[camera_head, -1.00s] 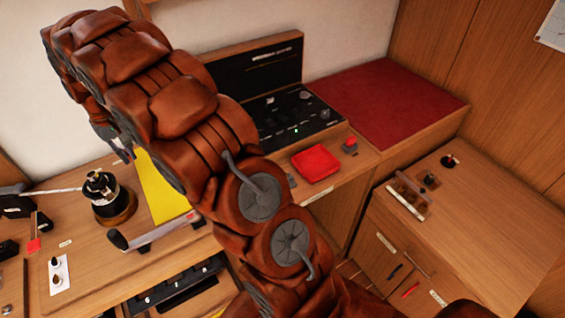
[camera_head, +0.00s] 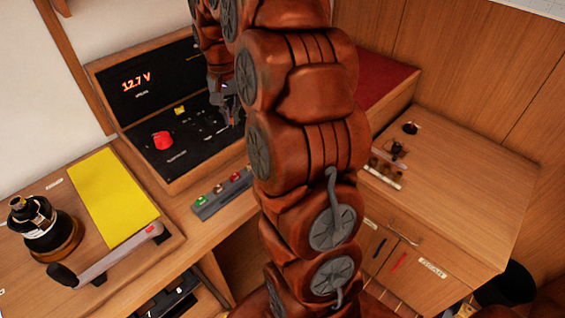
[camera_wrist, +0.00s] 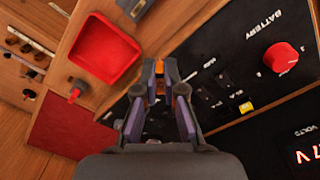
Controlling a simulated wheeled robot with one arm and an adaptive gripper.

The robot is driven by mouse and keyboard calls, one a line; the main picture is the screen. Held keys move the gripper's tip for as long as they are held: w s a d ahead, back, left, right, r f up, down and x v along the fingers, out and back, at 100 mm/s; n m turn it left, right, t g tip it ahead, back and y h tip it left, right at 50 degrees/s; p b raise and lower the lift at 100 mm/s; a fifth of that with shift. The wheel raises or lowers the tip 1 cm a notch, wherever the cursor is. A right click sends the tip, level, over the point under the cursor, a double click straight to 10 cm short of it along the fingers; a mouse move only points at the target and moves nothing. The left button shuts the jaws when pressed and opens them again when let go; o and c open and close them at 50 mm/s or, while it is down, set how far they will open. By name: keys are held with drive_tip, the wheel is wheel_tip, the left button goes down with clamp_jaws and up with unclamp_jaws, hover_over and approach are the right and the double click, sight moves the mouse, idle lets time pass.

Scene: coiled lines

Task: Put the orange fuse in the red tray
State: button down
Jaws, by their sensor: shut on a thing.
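My gripper (camera_wrist: 160,78) is shut on the orange fuse (camera_wrist: 160,68). Only a little orange shows between the fingertips; the fingers hide the rest. The red tray (camera_wrist: 103,50) is an open square tray, up and left of the fingertips in the wrist view, apart from them, and its inside looks empty. In the head view my gripper (camera_head: 226,98) is in front of the black switch panel (camera_head: 172,100), and my arm hides the red tray.
The panel has a red knob (camera_head: 162,140) and a lit 12.7 V readout. A grey strip with small coloured pieces (camera_head: 222,195) lies in front. A yellow sheet (camera_head: 112,197) and black winch (camera_head: 45,230) are left. The right cabinet top (camera_head: 465,185) is mostly clear.

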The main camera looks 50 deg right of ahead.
drive_tip(key=s+d+f+m+b, duration=0.3)
drive_tip(key=s+b, duration=0.1)
drive_tip(key=s, duration=0.3)
drive_tip(key=s+d+f+m+b, duration=0.3)
drive_tip(key=s, duration=0.4)
drive_tip(key=s+d+f+m+b, duration=0.2)
drive_tip(key=s+f+m+b, duration=0.15)
drive_tip(key=s, duration=0.35)
drive_tip(key=w+d+p, duration=0.1)
drive_tip(key=w, duration=0.4)
drive_tip(key=w+d+p, duration=0.1)
drive_tip(key=w+d, duration=0.1)
drive_tip(key=w, duration=0.3)
drive_tip(key=w+d+f+p, duration=0.1)
drive_tip(key=w, duration=0.4)
drive_tip(key=shift+w+d+p, duration=0.15)
drive_tip(key=shift+w+p, duration=0.15)
drive_tip(key=shift+p, duration=0.05)
drive_tip(key=shift+f+p, duration=0.5)
drive_tip(key=shift+f, duration=1.25)
drive_tip(key=shift+f, duration=0.1)
drive_tip(key=c, duration=1.7)
unclamp_jaws()
drive_tip(key=shift+c, duration=0.2)
drive_tip(key=o, duration=0.5)
drive_tip(key=shift+c, duration=0.2)
